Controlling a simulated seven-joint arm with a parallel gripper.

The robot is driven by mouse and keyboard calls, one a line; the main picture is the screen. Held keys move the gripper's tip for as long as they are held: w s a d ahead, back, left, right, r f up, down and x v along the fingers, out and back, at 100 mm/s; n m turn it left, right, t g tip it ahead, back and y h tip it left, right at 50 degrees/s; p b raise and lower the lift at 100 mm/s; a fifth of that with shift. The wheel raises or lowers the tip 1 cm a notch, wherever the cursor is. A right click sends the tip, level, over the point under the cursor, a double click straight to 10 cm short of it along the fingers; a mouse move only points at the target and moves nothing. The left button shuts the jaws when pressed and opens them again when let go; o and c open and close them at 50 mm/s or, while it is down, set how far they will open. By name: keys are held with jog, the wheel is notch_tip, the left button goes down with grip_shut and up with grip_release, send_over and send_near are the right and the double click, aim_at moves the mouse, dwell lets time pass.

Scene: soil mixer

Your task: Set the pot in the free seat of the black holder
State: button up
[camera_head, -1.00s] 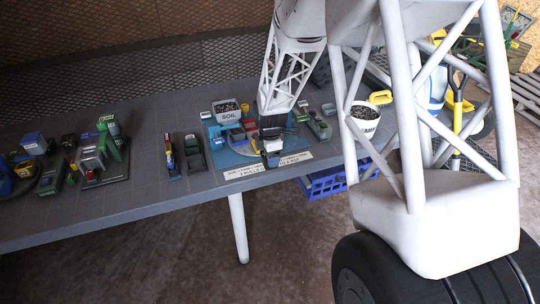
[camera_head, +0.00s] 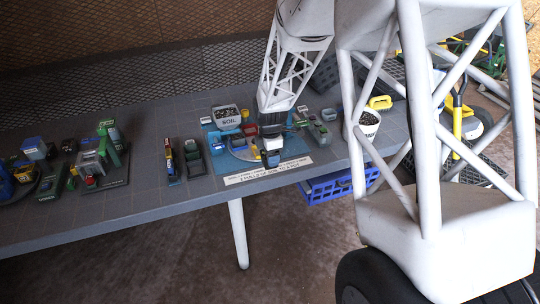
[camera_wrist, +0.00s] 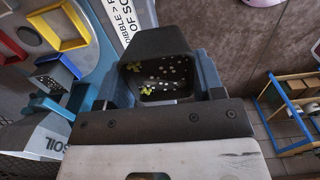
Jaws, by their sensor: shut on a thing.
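My gripper (camera_wrist: 160,88) is shut on the pot (camera_wrist: 165,42). It is a dark, square-looking pot with black soil, white specks and small yellow-green leaves. Blue fingers grip it on both sides in the wrist view. In the head view my gripper (camera_head: 271,155) is small, over the front part of a blue board (camera_head: 222,160) on the table. I cannot tell which of the small dark things on the table is the black holder, nor see its free seat.
A white bin marked SOIL (camera_head: 227,117) stands at the back of the blue board. A white sign (camera_head: 268,170) lies along its front edge. Small machines and boxes stand on the table (camera_head: 150,205) to the left. A white bucket (camera_head: 368,122) stands at the right.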

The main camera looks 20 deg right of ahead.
jog(key=w+r+m, duration=0.2)
jog(key=w+m, duration=1.1)
jog(key=w, duration=1.7)
jog(key=w+a+r, duration=0.4)
jog(key=w+a, duration=0.1)
jog(key=w, duration=0.2)
jog(key=s+a+r+n, duration=0.3)
jog(key=s+a+n, duration=0.5)
jog(key=a, duration=0.5)
jog(key=s+a+f+n, duration=0.2)
jog(key=s+a+f, duration=0.1)
jog(key=s+f, duration=0.2)
jog(key=s+a+f+n, duration=0.3)
jog(key=s+a+f, duration=0.1)
jog(key=s, duration=0.5)
jog(key=shift+a+f, duration=0.25)
jog(key=shift+f, duration=0.55)
jog(key=shift+f, duration=0.3)
jog(key=shift+f, duration=2.65)
